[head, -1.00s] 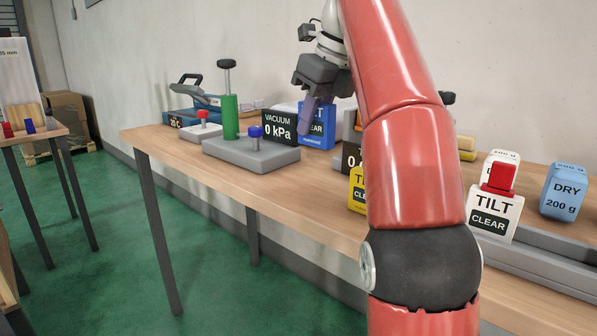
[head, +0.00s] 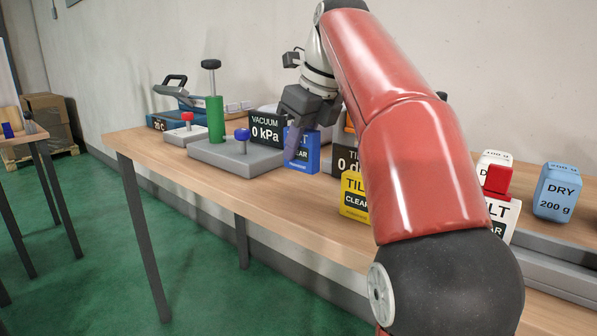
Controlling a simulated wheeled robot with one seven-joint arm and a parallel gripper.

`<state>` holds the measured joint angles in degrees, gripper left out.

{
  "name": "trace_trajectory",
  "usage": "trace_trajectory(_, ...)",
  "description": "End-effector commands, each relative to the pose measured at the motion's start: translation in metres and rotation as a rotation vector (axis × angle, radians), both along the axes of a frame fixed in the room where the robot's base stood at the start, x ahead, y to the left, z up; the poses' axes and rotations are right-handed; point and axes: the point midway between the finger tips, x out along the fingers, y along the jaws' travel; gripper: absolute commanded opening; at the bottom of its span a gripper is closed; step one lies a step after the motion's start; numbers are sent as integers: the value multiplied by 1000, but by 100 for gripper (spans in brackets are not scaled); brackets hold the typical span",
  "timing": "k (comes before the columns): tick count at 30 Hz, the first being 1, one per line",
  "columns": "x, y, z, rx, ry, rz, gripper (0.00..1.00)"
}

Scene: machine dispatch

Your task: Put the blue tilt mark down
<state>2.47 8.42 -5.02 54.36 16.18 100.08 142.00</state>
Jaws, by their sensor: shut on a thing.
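The blue tilt mark (head: 303,160) is upright at the table's middle, just in front of the vacuum display and beside the grey base with the blue knob. My gripper (head: 297,140) comes down over it from above and is shut on it; one finger covers the mark's left side and part of its lettering. The mark's lower edge looks at or very close to the tabletop (head: 300,205); I cannot tell whether it touches.
The vacuum display (head: 266,130) reads 0 kPa. A yellow tilt mark (head: 354,198) stands right of the blue one, near my arm. A white tilt mark (head: 503,215) and a blue 200 g dry block (head: 557,192) are at the right. The front left tabletop is clear.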

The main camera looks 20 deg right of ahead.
Motion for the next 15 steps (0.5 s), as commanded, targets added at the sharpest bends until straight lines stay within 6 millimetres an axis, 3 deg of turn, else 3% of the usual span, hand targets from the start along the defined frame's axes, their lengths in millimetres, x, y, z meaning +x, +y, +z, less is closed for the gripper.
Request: trace_trajectory(15, -1, 1, -48, 0, 0, 1, 0)
